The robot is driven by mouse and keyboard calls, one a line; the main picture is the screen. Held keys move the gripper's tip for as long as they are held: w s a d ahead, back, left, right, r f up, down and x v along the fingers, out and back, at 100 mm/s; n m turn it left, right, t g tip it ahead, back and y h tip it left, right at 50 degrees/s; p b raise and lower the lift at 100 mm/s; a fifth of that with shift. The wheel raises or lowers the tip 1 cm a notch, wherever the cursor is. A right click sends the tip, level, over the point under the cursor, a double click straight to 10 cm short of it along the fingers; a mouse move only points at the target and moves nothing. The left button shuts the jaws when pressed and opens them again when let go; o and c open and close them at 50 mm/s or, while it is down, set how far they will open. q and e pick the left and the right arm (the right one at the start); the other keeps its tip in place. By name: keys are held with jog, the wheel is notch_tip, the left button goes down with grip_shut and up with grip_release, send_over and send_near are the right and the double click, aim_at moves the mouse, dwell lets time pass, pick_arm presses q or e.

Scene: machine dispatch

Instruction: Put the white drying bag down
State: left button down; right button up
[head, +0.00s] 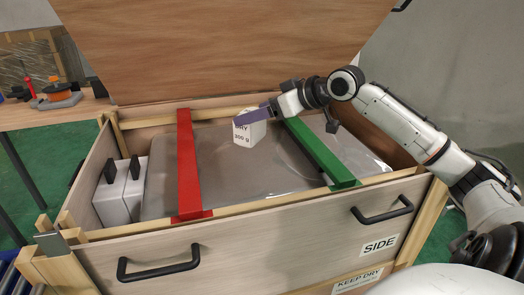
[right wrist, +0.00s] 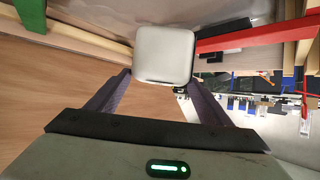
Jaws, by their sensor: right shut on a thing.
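The white drying bag (head: 243,135), a small box-like block with "DRY 300 g" print, is between the purple fingers of my right gripper (head: 256,115). It shows over the grey wrapped load in the open crate, between the red bar and the green bar. I cannot tell if it touches the wrap. In the right wrist view the bag (right wrist: 164,52) sits at the tips of the two fingers of my right gripper (right wrist: 160,84), one on each side. My left gripper is not in view.
A red bar (head: 187,165) and a green bar (head: 318,150) cross the wooden crate (head: 250,250). Two white blocks with black tops (head: 112,200) stand at its left end. The raised lid (head: 220,50) is behind. A side table (head: 50,115) stands at left.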

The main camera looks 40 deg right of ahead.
aim_at(261, 130)
jog(key=f, duration=0.5)
jog(key=shift+s+d+f, duration=0.1)
jog(key=shift+d+f, duration=0.1)
jog(key=shift+d, duration=0.2)
jog(key=shift+f, duration=2.25)
jog(key=shift+f, duration=0.1)
jog(key=o, duration=1.3)
jog(key=shift+f, duration=0.1)
jog(key=shift+s, duration=0.1)
jog(key=v, duration=1.2)
jog(key=shift+a, duration=0.15)
